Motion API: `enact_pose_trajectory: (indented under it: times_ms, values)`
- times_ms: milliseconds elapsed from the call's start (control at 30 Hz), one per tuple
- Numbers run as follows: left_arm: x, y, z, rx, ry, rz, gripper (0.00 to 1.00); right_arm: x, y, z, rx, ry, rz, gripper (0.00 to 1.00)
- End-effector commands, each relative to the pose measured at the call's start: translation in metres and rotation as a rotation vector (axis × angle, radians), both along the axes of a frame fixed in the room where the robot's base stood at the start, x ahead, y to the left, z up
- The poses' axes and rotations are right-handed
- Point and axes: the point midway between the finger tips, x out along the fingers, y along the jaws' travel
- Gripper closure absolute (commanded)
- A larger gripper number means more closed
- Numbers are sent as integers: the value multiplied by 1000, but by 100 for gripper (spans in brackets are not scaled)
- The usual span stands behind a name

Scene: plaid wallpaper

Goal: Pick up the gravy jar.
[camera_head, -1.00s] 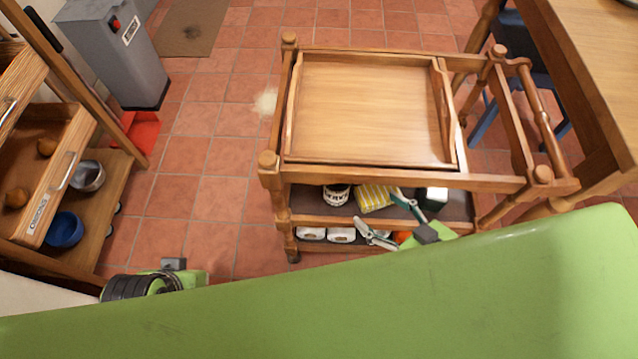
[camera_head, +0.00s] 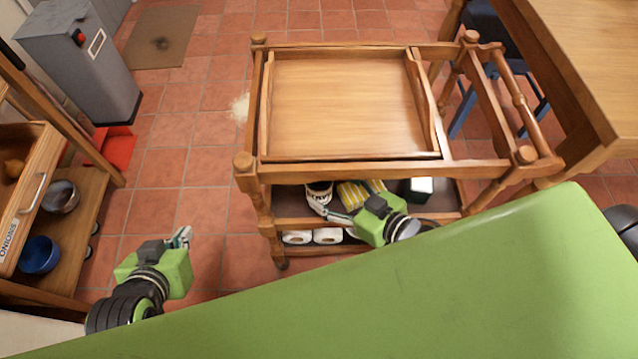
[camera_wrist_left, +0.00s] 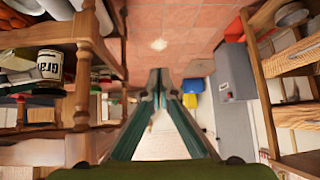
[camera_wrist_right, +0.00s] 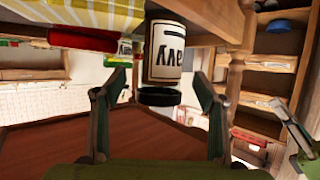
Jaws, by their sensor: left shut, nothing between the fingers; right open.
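The gravy jar (camera_head: 319,194), with a cream label and dark lettering, stands on the trolley's middle shelf near its left end. In the right wrist view the jar (camera_wrist_right: 164,52) appears upside down, ahead of and between the spread fingers of my right gripper (camera_wrist_right: 160,82). I cannot tell whether they touch it. In the head view my right gripper (camera_head: 330,212) reaches in at the shelf's front and hides the jar's lower part. The left wrist view also shows the jar (camera_wrist_left: 50,66). My left gripper (camera_head: 181,237) is shut and empty over the floor, left of the trolley.
A yellow striped packet (camera_head: 352,194) stands right of the jar, with a dark box (camera_head: 415,188) beyond. The trolley's tray top (camera_head: 345,100) overhangs the shelf, and its front left post (camera_head: 264,215) stands beside the jar. White rolls (camera_head: 327,236) lie below. Open floor is left.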

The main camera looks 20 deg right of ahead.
Motion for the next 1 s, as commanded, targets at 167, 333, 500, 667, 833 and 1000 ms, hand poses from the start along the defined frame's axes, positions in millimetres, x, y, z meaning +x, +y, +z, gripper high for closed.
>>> enact_pose_trajectory:
  times_ms: [167, 333, 500, 667, 833, 1000]
  values:
    - [16, -6, 11, -19, -82, -6, 100, 7, 4, -4, 1, -2, 0, 35]
    - [40, -16, 36, -53, -234, -17, 100, 19, 10, -9, 1, -3, 0, 35]
    - [59, -25, 66, -89, -388, -28, 100, 31, 17, -15, 1, -3, 0, 35]
    - [69, -30, 87, -113, -487, -34, 100, 40, 21, -19, 0, 0, 0, 35]
    - [71, -31, 95, -121, -522, -36, 100, 43, 23, -19, 0, 0, 1, 35]
    - [71, -31, 96, -121, -521, -36, 100, 43, 22, -19, 0, 0, 1, 35]
